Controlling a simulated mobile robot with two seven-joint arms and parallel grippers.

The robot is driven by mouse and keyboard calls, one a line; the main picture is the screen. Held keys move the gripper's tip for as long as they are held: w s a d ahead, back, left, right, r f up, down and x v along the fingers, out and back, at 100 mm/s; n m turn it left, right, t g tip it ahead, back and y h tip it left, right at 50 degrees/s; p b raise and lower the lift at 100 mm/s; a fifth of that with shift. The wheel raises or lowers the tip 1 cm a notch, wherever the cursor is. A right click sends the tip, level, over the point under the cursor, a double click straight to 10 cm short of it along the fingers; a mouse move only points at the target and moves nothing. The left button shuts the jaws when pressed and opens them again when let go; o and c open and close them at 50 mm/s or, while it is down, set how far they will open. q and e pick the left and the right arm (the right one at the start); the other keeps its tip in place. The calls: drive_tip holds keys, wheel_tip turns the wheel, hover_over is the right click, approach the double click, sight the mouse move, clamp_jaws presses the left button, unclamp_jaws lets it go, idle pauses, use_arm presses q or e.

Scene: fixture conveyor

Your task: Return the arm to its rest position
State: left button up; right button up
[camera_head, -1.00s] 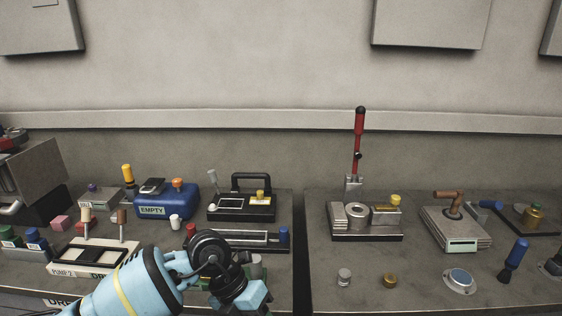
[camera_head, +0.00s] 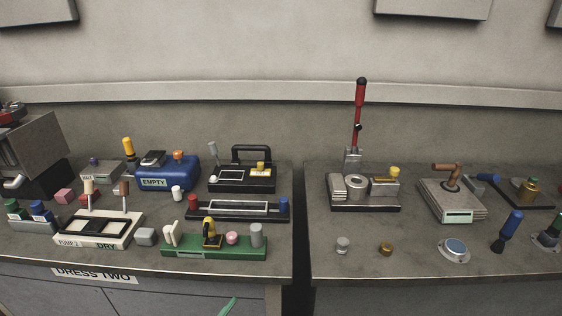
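Neither of my grippers shows in the head view. A small teal sliver (camera_head: 228,306) stands at the bottom edge, below the left bench; I cannot tell what it is. The left bench top (camera_head: 25,252) is clear of my arms. A green fixture (camera_head: 215,252) lies near its front edge, holding white pegs, a yellow and black piece, a pink knob and a grey cylinder.
A blue EMPTY box (camera_head: 178,181) and a black handled case (camera_head: 240,186) stand farther back. A gap (camera_head: 299,250) separates the benches. The right bench holds a fixture with a tall red lever (camera_head: 360,115), a brown-handled block (camera_head: 450,210) and several small knobs.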

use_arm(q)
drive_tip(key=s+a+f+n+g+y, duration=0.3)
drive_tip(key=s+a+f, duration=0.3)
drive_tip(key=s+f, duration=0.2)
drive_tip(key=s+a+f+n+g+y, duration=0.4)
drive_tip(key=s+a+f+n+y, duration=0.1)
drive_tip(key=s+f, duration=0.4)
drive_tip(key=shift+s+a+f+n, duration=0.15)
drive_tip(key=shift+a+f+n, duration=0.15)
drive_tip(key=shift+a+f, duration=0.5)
